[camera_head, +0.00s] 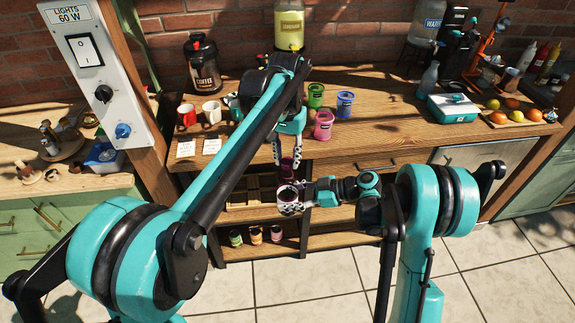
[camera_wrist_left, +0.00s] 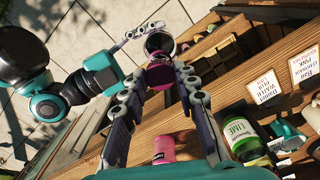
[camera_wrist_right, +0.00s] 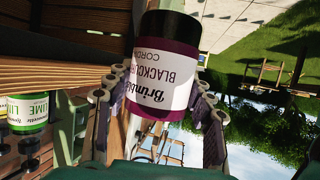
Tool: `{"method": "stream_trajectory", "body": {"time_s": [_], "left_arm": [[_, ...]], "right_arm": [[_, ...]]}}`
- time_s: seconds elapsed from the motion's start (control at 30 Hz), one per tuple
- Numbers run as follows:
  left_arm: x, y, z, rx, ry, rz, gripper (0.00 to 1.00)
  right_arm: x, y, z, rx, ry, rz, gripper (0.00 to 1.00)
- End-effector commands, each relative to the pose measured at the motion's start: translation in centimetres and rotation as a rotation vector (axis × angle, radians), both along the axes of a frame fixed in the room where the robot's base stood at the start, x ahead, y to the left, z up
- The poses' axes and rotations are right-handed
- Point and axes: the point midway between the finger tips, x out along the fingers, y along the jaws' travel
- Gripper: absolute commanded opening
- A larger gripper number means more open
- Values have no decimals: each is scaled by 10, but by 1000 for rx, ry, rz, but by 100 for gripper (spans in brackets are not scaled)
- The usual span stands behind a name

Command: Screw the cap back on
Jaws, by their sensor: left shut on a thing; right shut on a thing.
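The blackcurrant cordial jar (camera_wrist_right: 162,75) has a white label, a purple band and a dark end. In the right wrist view its label text is upside down. My right gripper (camera_head: 290,204) is shut on it, with fingers on both sides. In the head view the jar's round open end (camera_head: 287,192) faces up. My left gripper (camera_wrist_left: 160,80) is shut on a purple cap (camera_wrist_left: 160,74). In the head view the cap (camera_head: 288,166) is just above the jar. I cannot tell whether they touch. The jar also shows beyond the cap in the left wrist view (camera_wrist_left: 158,42).
Both grippers are in front of the wooden table (camera_head: 390,125). A pink jar (camera_head: 323,126), green jar (camera_head: 315,95) and blue jar (camera_head: 345,103) stand on it. Small jars (camera_head: 256,236) are on the low shelf. A teal box (camera_head: 452,108) stands at right.

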Motion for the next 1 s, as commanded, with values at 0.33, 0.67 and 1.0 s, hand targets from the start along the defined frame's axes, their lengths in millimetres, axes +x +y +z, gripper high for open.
{"method": "stream_trajectory", "body": {"time_s": [0.33,0.67,1.0], "left_arm": [[0,0,-12,0,0,0,21],[0,0,-18,0,0,-1,21],[0,0,-18,0,0,-1,21]], "right_arm": [[0,0,1,1,0,0,1],[0,0,1,1,0,0,1],[0,0,1,1,0,0,1]]}}
